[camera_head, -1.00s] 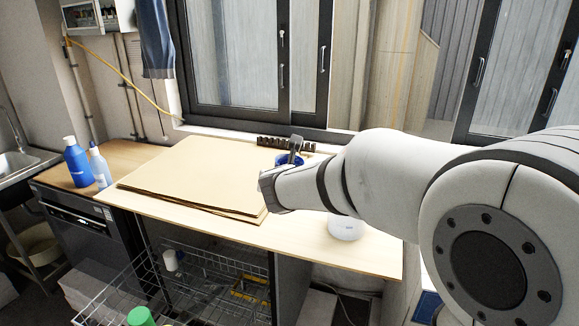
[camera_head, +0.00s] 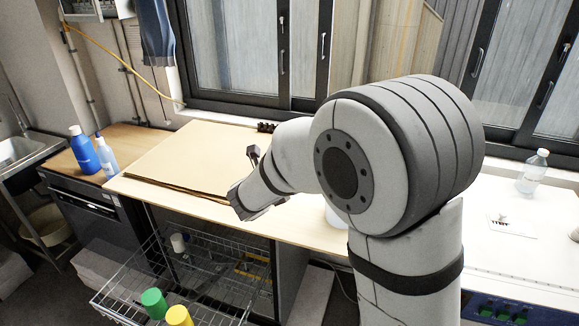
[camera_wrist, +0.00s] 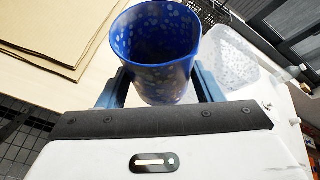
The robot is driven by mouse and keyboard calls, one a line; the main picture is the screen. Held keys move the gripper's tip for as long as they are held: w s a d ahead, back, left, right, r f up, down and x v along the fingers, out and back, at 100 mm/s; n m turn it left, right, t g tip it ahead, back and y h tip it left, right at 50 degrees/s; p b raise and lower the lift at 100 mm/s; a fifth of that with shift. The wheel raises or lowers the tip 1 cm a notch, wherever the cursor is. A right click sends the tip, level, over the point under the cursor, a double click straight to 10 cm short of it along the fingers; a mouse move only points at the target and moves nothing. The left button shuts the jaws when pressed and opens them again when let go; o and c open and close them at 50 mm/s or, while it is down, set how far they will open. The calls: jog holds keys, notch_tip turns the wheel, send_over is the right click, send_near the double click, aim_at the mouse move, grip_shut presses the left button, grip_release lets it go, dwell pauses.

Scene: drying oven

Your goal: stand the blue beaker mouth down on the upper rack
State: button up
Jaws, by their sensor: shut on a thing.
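My gripper (camera_wrist: 160,88) is shut on the blue beaker (camera_wrist: 152,72), with one finger on each side. The beaker is speckled and its open mouth shows in the wrist view. The wire rack (camera_head: 118,292) is pulled out below the worktop.
Flat cardboard sheets (camera_head: 190,155) lie on the wooden worktop (camera_head: 300,232). Blue (camera_head: 84,152) and clear-blue (camera_head: 106,157) bottles stand at left. A whitish container (camera_wrist: 228,62) is beside the beaker. A clear bottle (camera_head: 533,172) stands on the white bench at right.

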jog(key=shift+r+n+h+p, duration=0.1)
jog(key=shift+n+h+p, duration=0.4)
jog(key=shift+n+p, duration=0.2)
jog(key=shift+r+n+h+p, duration=0.1)
jog(key=shift+n+h+p, duration=0.55)
jog(key=shift+p, duration=0.3)
jog(key=shift+n+t+h+p, duration=0.4)
jog(key=shift+n+h+p, duration=0.05)
jog(key=shift+n+p, duration=0.2)
jog(key=n+t+h+p, duration=0.1)
jog(key=n+p, duration=0.1)
jog(key=n, duration=0.1)
jog(key=shift+h, duration=0.3)
jog(key=shift+f+n+t, duration=0.3)
jog(key=shift+n, duration=0.2)
jog(key=shift+r+h, duration=0.1)
jog(key=shift+h, duration=0.2)
jog(key=shift+n, duration=0.3)
